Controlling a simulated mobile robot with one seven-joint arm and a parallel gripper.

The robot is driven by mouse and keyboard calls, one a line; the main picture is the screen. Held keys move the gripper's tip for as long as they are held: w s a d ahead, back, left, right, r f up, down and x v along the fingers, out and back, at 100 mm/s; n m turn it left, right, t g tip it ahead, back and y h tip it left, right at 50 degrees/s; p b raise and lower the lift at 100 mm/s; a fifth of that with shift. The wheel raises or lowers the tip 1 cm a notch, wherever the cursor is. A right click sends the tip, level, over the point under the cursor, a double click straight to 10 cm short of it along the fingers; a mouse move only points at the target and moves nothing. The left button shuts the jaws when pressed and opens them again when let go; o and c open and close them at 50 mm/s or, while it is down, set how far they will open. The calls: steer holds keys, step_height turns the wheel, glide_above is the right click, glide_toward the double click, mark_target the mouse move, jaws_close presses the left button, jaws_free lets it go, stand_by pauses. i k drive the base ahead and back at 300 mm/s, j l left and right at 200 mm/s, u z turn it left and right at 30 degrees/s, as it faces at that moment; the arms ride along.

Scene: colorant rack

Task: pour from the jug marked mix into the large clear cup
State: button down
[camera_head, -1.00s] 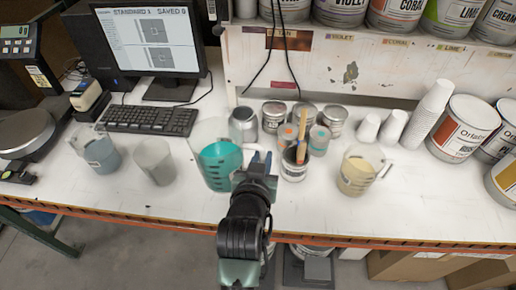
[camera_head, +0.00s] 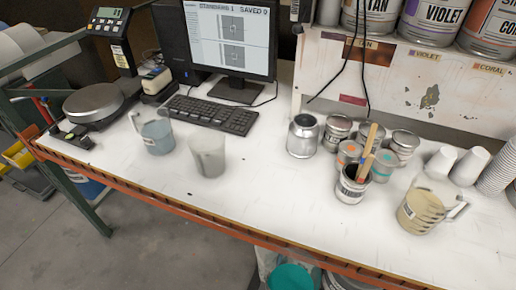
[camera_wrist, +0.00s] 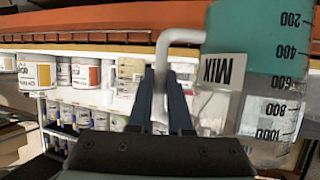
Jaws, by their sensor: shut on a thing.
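The jug marked MIX (camera_wrist: 224,70) holds teal liquid, and it shows upside down in the wrist view with its label and scale inverted. In the head view its teal liquid (camera_head: 291,277) shows at the bottom edge, in front of the table, and is partly cut off. My gripper (camera_wrist: 163,88) is shut on the jug's pale handle in the wrist view. It is out of sight in the head view. The large clear cup (camera_head: 207,157), without a handle, stands upright on the table left of centre. It looks greyish, and I cannot tell its contents.
A jug of blue-grey liquid (camera_head: 156,136) stands left of the cup. A jug of cream liquid (camera_head: 421,212) stands at right. Small cans and a can with sticks (camera_head: 351,188) stand right of centre. The keyboard (camera_head: 210,113) is behind. Table front between cup and cans is clear.

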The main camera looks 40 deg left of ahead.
mark_target(207, 146)
steer(key=u, duration=0.65)
steer(key=i+l+u, duration=0.1)
steer(key=l+u, duration=0.15)
steer(key=i+l+u, duration=0.1)
steer(key=l+u, duration=0.2)
